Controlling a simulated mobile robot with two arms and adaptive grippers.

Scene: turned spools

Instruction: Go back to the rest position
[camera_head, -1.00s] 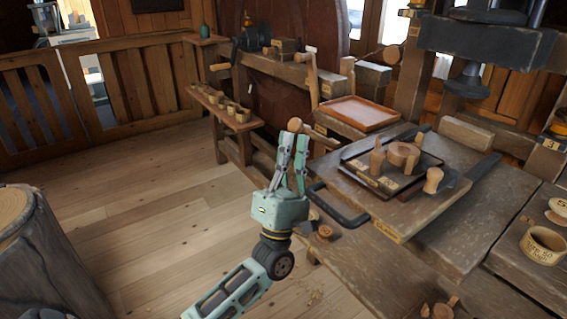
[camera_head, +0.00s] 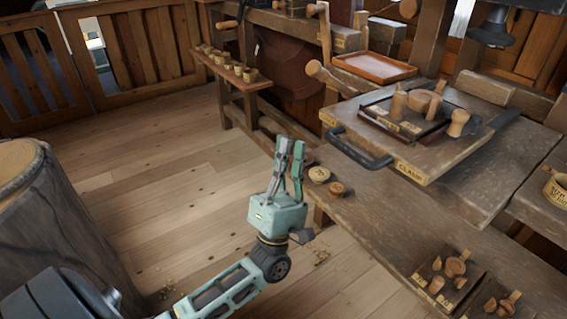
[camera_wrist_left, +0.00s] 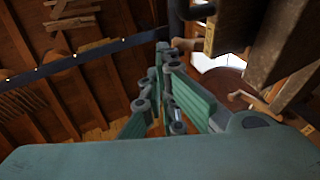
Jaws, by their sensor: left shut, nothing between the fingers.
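My left gripper (camera_head: 289,158) is shut and empty. It points upward in the head view, in front of the near left edge of the wooden bench (camera_head: 400,225). Its fingers (camera_wrist_left: 165,95) also show in the left wrist view, against the wooden ceiling. Nothing is between them. My right gripper is in neither current view.
Two small wooden discs (camera_head: 319,174) lie on the bench just right of my left gripper. A board with a black handle (camera_head: 360,150) carries a dark tray (camera_head: 375,115) of turned pieces. A tree stump (camera_head: 50,230) stands at left.

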